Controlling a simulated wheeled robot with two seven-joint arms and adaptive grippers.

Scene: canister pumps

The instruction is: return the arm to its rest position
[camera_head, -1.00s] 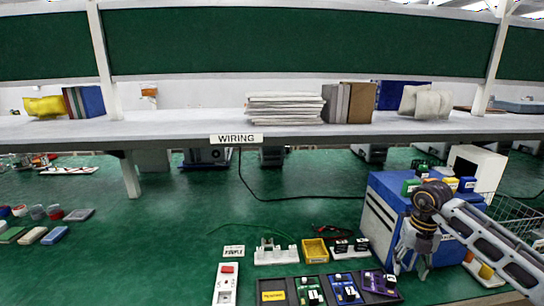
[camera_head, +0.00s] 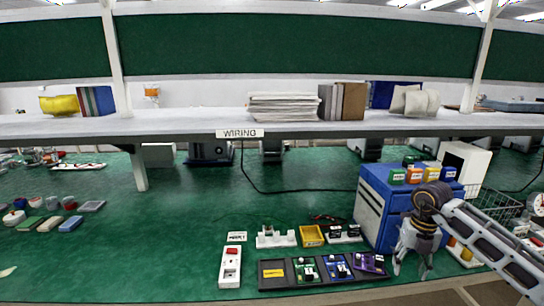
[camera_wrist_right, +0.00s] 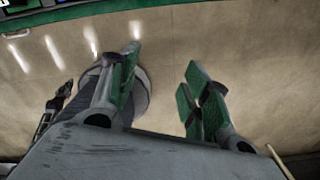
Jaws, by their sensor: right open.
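My right arm comes in from the right edge of the head view. My right gripper (camera_head: 411,262) hangs downward in front of the blue cabinet (camera_head: 398,190), just right of the black tray (camera_head: 283,272). In the right wrist view its fingers (camera_wrist_right: 160,95), with green pads, stand apart with nothing between them. Pale floor shows beneath, with the table's green edge at the top. My left gripper does not show in any view.
The tray holds several small boards. A white switch box (camera_head: 230,268), a yellow bin (camera_head: 311,236) and a white holder (camera_head: 276,238) stand nearby. A wire basket (camera_head: 497,207) is at the right. The shelf (camera_head: 180,126) spans above.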

